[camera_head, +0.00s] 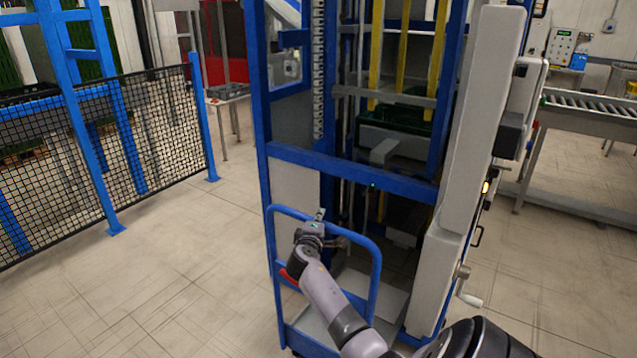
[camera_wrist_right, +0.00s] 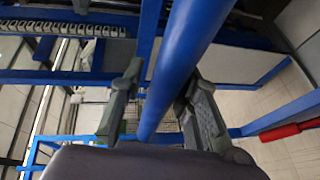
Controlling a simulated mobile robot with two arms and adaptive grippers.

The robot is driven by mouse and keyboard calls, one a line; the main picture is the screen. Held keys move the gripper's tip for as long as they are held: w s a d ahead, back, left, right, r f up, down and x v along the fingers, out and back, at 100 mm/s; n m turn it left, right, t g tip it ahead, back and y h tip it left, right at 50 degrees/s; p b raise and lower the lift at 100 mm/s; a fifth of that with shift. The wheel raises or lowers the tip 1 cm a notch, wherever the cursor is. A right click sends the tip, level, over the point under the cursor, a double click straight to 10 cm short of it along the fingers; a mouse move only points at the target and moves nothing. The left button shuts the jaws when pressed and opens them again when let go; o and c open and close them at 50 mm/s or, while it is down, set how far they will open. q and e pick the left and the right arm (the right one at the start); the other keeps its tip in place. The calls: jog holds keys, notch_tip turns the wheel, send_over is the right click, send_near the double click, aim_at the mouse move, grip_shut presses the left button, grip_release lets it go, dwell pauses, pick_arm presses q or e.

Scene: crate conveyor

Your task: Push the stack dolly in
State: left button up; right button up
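The stack dolly has a blue tubular handle (camera_head: 375,262) and a low grey platform (camera_head: 392,302). It stands at the front opening of the tall blue-framed machine (camera_head: 400,184). My arm partly hides it. My right gripper (camera_head: 318,226) is at the upper part of the handle. In the right wrist view, the gripper's two fingers (camera_wrist_right: 158,110) are spread on either side of a blue bar (camera_wrist_right: 190,45). A gap shows beside the bar, so the fingers look open around it. My left gripper is not in view.
A black mesh fence (camera_head: 60,125) with blue posts stands at the left. A white column (camera_head: 480,120) with a crank handle (camera_head: 468,298) flanks the machine's right side. A roller conveyor (camera_head: 590,105) is at the far right. The tiled floor at the left is clear.

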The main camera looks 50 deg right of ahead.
jog(key=shift+o, duration=0.9)
jog(key=shift+f, duration=0.1)
jog(key=shift+a, duration=0.15)
jog(key=shift+s+a, duration=0.2)
jog(key=shift+a, duration=0.25)
jog(key=v, duration=1.1)
